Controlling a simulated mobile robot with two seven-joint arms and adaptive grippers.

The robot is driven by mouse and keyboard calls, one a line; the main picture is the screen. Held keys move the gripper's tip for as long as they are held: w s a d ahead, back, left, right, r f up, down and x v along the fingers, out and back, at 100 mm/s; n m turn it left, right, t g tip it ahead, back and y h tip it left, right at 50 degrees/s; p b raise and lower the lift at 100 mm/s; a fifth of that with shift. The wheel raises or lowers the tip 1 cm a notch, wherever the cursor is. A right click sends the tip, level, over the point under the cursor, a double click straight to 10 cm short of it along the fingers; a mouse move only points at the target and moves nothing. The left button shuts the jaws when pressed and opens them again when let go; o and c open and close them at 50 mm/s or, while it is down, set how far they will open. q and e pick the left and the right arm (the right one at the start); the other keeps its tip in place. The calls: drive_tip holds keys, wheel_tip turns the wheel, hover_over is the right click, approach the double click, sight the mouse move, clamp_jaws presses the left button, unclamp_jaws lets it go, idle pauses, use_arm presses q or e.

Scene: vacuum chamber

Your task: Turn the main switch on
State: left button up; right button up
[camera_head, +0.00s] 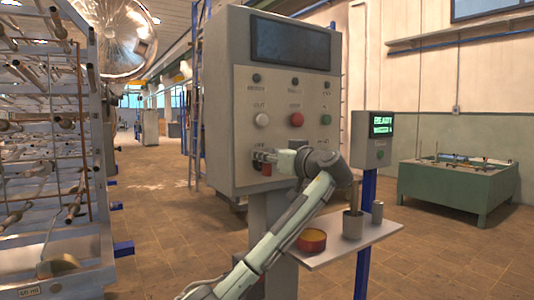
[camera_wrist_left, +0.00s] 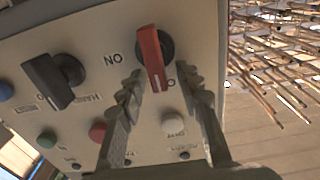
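The control cabinet (camera_head: 222,95) stands in the middle of the head view. Its red rotary switch (camera_wrist_left: 152,55), which I take as the main switch, shows in the left wrist view beside the printed letters of an ON label. In the head view only a small red part (camera_head: 266,169) shows behind my gripper. My left gripper (camera_head: 260,160) is open at the panel's lower left. In the wrist view its fingertips (camera_wrist_left: 160,76) stand on either side of the red handle, with visible gaps. Contact cannot be seen. My right gripper is not in view.
A black rotary switch (camera_wrist_left: 55,80) sits beside the red one. White (camera_head: 262,120) and red (camera_head: 296,119) buttons are above the gripper. A small shelf (camera_head: 345,243) with cups and a screen box (camera_head: 371,139) stand to the right. A pipe rack (camera_head: 95,200) is at left.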

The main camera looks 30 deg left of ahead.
use_arm(q)
drive_tip(key=shift+c, duration=0.2)
clamp_jaws()
